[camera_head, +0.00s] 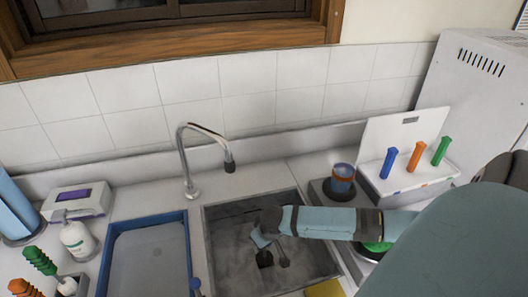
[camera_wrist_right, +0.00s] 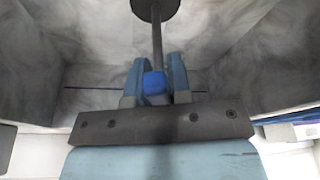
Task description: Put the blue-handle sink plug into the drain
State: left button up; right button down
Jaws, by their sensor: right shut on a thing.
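The sink plug has a blue handle (camera_wrist_right: 155,84), a thin rod and a dark round disc (camera_wrist_right: 155,8). My right gripper (camera_wrist_right: 156,80) is shut on the blue handle. In the head view my right gripper (camera_head: 262,236) reaches into the grey sink basin (camera_head: 225,235) from the right. The plug's dark disc (camera_head: 284,262) hangs low in the basin, just right of a dark opening that looks like the drain (camera_head: 264,259). The handle is mostly hidden there by the gripper. I cannot tell whether the disc touches the bottom. My left gripper is not in view.
A faucet (camera_head: 189,165) arches behind the sink. A blue-rimmed tray (camera_head: 148,222) lies left of it. A white bottle (camera_head: 77,240) stands left.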

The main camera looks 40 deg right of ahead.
jog(key=shift+f, duration=0.45)
jog(key=c, duration=1)
grip_release()
jog(key=v, duration=1.3)
jog(key=shift+r+b, duration=0.3)
jog(key=shift+r, duration=0.1)
jog(key=shift+s, duration=0.1)
